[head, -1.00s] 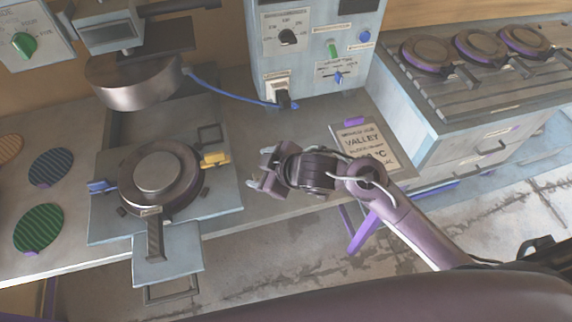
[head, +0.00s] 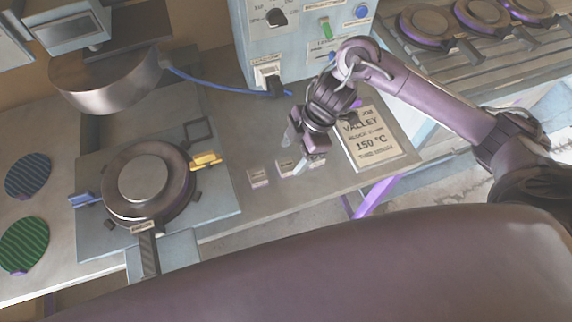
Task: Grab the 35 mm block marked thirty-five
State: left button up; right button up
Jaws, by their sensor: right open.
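A few small labelled blocks stand in a row on the bench, right of the press. The left block (head: 258,177) is clear of my arm. The middle block (head: 286,167) sits just below my right gripper (head: 304,148). A third pale block shows partly beneath the fingers, near the right fingertip. The labels are too small to read, so I cannot tell which one is marked thirty-five. My right gripper points down, open, with its fingers over the middle and right blocks. I cannot tell whether it touches them. My left gripper is out of view.
A round press plate (head: 146,185) with yellow and blue clamps stands left. The job card (head: 371,138) reads "VALLEY" and "150 °C", right of the gripper. A control box (head: 300,45) with a blue cable (head: 215,84) stands behind. Striped discs (head: 24,245) lie far left.

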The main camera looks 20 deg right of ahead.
aim_at(287, 164)
jog(key=shift+x, duration=2)
jog(key=c, duration=1.2)
